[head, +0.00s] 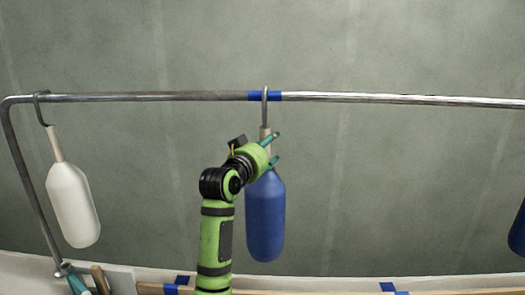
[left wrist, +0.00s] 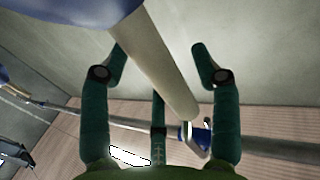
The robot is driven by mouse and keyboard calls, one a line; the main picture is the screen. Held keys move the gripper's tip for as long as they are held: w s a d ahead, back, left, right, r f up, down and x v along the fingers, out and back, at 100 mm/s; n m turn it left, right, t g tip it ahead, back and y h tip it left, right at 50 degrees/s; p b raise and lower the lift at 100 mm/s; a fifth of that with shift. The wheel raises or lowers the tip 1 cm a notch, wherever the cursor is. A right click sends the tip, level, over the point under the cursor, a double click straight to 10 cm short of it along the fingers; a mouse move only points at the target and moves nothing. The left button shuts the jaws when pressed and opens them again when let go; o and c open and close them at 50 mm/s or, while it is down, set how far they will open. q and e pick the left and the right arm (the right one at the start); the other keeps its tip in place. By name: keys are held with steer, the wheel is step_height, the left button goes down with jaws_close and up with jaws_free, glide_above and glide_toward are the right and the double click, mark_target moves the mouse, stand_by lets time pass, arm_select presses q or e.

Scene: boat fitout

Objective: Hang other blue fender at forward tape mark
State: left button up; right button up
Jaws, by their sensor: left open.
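A blue fender (head: 265,215) hangs upright from the metal rail, its grey hook (head: 265,105) over the rail at the blue tape mark (head: 275,96). My left gripper (head: 274,148) is at its neck, just above the blue body. In the left wrist view the pale neck (left wrist: 160,75) runs between the spread fingers of the left gripper (left wrist: 160,65), with visible gaps on both sides. The hook and blue tape (left wrist: 200,138) show beyond. Another blue fender (head: 518,230) is cut off at the right edge. My right gripper is not in view.
A white fender (head: 72,205) hangs, slightly tilted, near the rail's left bend. The metal rail (head: 400,98) is clear between the tape mark and the right edge. A wooden ledge (head: 335,288) with blue tape pieces runs along the bottom.

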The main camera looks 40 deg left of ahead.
arm_select(q)
steer(key=v, duration=1.2)
steer(key=shift+r, duration=0.2)
